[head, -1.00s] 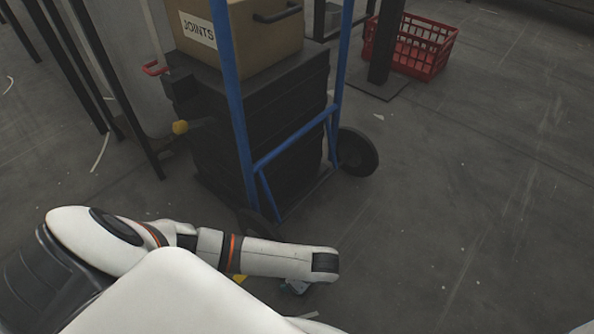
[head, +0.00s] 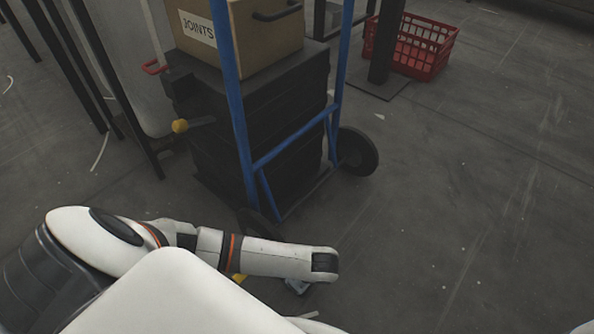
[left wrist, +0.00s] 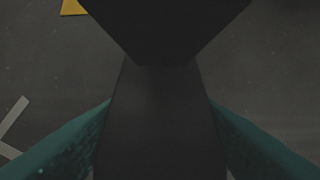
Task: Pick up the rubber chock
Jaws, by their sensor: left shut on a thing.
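The rubber chock (left wrist: 160,120) is a dark block filling the middle of the left wrist view, between the two teal fingers of my left gripper (left wrist: 160,108). The fingers press on it from both sides, and its far part runs up to the top edge. In the head view my left gripper (head: 297,286) is low and mostly hidden behind its own white arm. The chock cannot be made out there. My right gripper is not in view.
A blue hand truck (head: 239,120) with black cases (head: 260,125) and a cardboard box (head: 245,40) stands just beyond my left arm. A red crate (head: 425,48) is behind it. A yellow piece (left wrist: 73,7) lies on the floor. Floor at right is clear.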

